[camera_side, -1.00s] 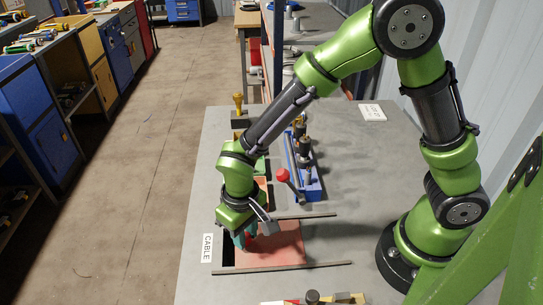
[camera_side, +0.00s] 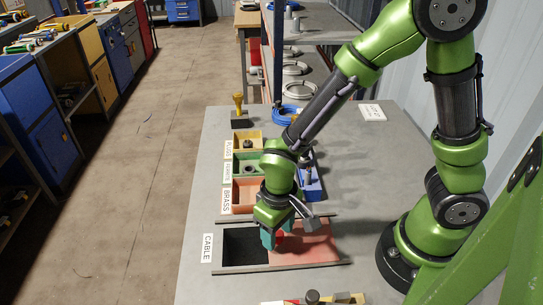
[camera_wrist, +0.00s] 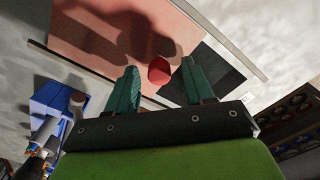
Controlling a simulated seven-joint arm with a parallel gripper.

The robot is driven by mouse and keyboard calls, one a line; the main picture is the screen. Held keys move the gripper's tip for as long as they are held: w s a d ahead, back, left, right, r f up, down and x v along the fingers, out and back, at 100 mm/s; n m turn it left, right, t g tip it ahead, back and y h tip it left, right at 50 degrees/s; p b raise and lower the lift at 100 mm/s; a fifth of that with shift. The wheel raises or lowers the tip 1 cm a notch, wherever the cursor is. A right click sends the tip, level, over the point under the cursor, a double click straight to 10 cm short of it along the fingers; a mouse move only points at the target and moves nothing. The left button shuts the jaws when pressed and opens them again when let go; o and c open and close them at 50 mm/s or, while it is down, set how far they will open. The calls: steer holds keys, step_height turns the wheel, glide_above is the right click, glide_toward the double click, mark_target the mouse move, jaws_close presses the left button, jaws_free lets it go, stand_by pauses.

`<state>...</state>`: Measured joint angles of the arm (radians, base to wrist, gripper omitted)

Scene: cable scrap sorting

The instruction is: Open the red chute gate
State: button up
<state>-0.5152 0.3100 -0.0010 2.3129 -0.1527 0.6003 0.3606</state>
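The red chute gate (camera_side: 308,246) is a flat salmon-red plate between two dark rails. It lies at the right of the chute, with a dark opening (camera_side: 240,249) uncovered at its left, beside the CABLE label (camera_side: 207,247). Its red knob (camera_wrist: 159,70) shows between my two teal fingers in the wrist view. My gripper (camera_side: 271,238) is down at the plate's left end. Its fingers (camera_wrist: 160,76) are apart, with a visible gap on each side of the knob. The plate also shows at the upper left of the wrist view (camera_wrist: 80,40).
Small bins labelled BRASS (camera_side: 245,209) and others stand behind the chute. A blue fixture (camera_side: 313,188) is partly hidden by my arm. A yellow-handled tool (camera_side: 239,108) stands at the far table edge. The table's right middle is clear.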

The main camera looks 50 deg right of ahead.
step_height(320, 180, up, 17)
stand_by(0.6)
steer(key=s+d+r+m+t+y, duration=0.2)
steer(key=d+r+m+t, duration=0.2)
steer(key=d+t, duration=0.3)
steer(key=d+r, duration=0.1)
steer(key=d, duration=0.3)
steer(key=shift+s+d+r, duration=0.2)
steer(key=shift+d+r, duration=0.05)
steer(key=shift+r, duration=0.15)
stand_by(0.5)
